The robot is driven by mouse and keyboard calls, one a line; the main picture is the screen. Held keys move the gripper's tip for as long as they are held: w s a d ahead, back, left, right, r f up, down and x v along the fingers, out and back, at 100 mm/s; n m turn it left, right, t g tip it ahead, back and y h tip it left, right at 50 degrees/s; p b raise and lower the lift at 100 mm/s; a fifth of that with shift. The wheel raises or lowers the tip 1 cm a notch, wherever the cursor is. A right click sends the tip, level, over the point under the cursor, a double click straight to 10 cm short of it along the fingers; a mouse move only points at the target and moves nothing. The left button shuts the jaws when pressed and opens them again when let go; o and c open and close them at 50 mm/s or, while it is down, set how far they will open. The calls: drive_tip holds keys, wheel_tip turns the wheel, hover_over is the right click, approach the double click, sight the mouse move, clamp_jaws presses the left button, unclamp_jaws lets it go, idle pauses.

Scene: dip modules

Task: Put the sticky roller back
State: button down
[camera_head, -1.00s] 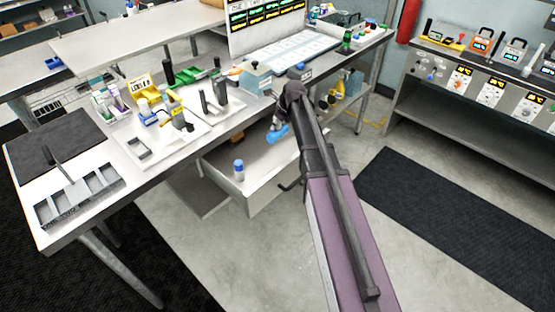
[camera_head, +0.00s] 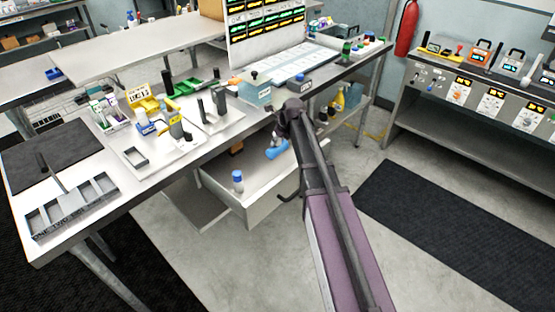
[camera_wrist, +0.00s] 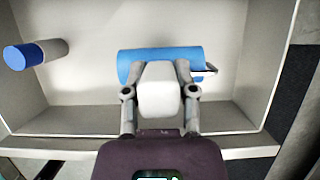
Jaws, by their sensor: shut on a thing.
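The sticky roller is a blue cylinder (camera_wrist: 160,60) with a thin metal wire at its right end in the wrist view. It also shows as a blue shape (camera_head: 277,149) in the head view. My gripper (camera_wrist: 156,80) is shut on the roller, with a pale block, apparently its handle, between the fingers. The roller is held over the open drawer (camera_head: 250,213) under the bench. I cannot tell whether it touches the drawer floor. The fingers are small and partly hidden by my arm in the head view.
A blue-and-white bottle (camera_wrist: 38,54) stands in the drawer, left of the roller; it also shows in the head view (camera_head: 238,181). The bench top (camera_head: 150,185) above carries trays and tools. A dark mat (camera_head: 450,235) lies on the floor at right.

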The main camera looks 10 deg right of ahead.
sight(277, 147)
drive_tip(key=shift+f+b, duration=1.4)
drive_tip(key=shift+f, duration=0.35)
drive_tip(key=shift+f, duration=0.1)
drive_tip(key=shift+f+b, duration=1.8)
drive_tip(key=shift+b, duration=0.05)
drive_tip(key=shift+c, duration=2.1)
unclamp_jaws()
drive_tip(key=shift+f, duration=0.1)
drive_tip(key=shift+r, duration=0.2)
drive_tip(key=p+v, duration=1.1)
drive_tip(key=v, duration=0.1)
